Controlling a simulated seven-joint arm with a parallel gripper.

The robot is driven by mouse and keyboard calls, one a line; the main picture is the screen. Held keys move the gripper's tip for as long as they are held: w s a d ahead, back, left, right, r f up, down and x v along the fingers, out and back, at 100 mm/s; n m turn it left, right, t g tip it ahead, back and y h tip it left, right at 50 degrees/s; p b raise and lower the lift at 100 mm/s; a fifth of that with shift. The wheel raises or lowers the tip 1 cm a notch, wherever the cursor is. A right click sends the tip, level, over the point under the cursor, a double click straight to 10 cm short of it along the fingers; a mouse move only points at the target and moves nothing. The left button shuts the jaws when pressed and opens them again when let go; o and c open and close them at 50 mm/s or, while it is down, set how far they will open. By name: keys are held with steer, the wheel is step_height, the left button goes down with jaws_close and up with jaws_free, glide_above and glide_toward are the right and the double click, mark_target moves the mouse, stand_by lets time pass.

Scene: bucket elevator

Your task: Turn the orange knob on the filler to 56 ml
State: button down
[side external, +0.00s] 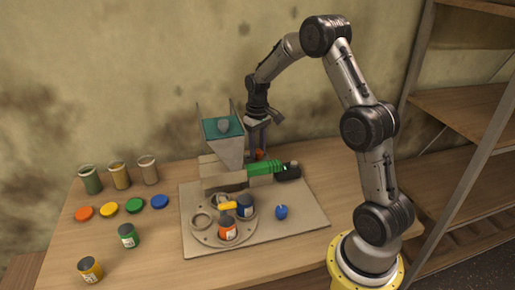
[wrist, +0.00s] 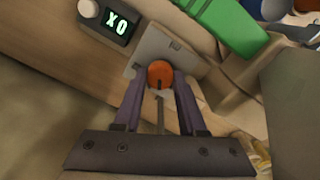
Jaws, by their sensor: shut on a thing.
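The orange knob (wrist: 160,73) is on the filler's plate (wrist: 150,48) in the wrist view, with a dark mark on its lower face. In the side view only a bit of the orange knob (side external: 260,154) shows below my gripper. My gripper (wrist: 160,84) points down behind the green cylinder, with one finger on each side of the knob, shut on it. The filler (side external: 225,140) has a grey hopper with teal inside. A small display (wrist: 116,23) beside the plate shows characters like "X0"; I cannot read a ml value.
A round holder plate (side external: 203,232) carries an orange jar (side external: 228,228) and a dark blue jar (side external: 245,206). Several jars and coloured lids stand at left.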

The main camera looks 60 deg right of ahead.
mark_target(258, 150)
steer(key=m, duration=0.5)
steer(key=shift+r, duration=0.1)
steer(key=shift+m, duration=0.3)
stand_by(0.4)
steer(key=shift+c, duration=2.4)
jaws_free()
step_height(258, 150, up, 14)
